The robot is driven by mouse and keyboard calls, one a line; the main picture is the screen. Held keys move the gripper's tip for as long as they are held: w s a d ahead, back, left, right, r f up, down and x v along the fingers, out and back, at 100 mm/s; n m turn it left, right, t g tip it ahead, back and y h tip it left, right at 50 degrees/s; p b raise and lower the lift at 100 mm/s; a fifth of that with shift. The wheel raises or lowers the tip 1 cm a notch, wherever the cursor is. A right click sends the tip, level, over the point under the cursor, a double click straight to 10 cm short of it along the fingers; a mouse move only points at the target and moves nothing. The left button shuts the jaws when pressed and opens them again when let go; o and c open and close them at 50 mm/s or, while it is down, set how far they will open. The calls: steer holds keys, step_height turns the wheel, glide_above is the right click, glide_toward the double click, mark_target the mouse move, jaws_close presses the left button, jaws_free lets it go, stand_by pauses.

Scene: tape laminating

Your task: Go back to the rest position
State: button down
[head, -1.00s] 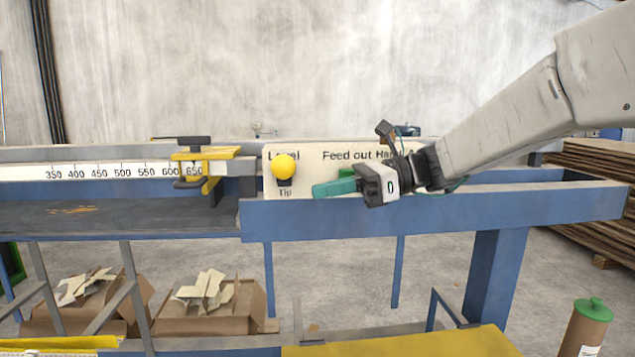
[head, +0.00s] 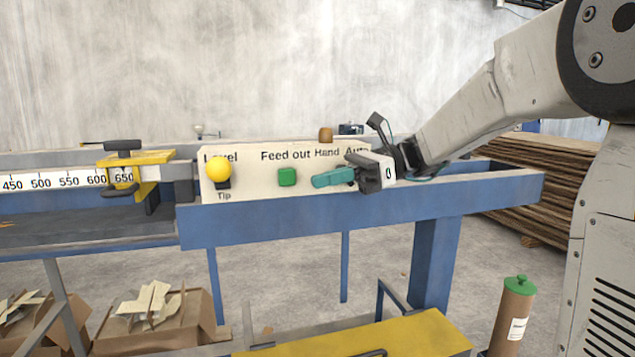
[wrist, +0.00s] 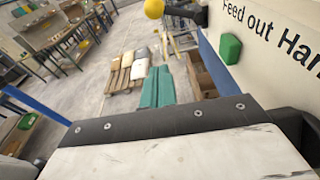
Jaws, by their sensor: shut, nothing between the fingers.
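My gripper (head: 333,178) has teal fingers and shows in front of the right part of the white control panel (head: 250,186), pointing left. Its fingers are shut and hold nothing. It also shows in the wrist view (wrist: 157,88), with the fingers together. The green button (head: 287,177) is on the panel, left of the fingertips and apart from them in the head view. The yellow ball knob (head: 218,169) is farther left on the panel. The gripper hides part of the panel under the "Hand Auto" lettering.
A blue frame beam (head: 300,222) runs below the panel. A yellow clamp (head: 135,172) sits on the ruler (head: 55,182) at left. Boxes of scraps (head: 150,320) stand below. A yellow surface (head: 370,335) and a green-capped brown cylinder (head: 512,318) are in front. Stacked boards (head: 510,200) lie behind.

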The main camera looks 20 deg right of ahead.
steer(key=s+f+n+g+h, duration=0.2)
steer(key=s+f+n+h, duration=0.65)
steer(key=s+f, duration=0.35)
steer(key=s+d+f+n+t+h, duration=0.1)
steer(key=s+d+f+n+h, duration=0.1)
steer(key=s+n, duration=0.3)
steer(key=s+d+f+n+t+h, duration=0.1)
steer(key=s+d+f+n+h, duration=0.1)
steer(key=s+n+h, duration=0.3)
steer(key=s+f, duration=0.1)
steer(key=s, duration=0.3)
steer(key=shift+d+t, duration=0.3)
steer(key=shift+d, duration=0.05)
steer(key=shift+n+h, duration=0.25)
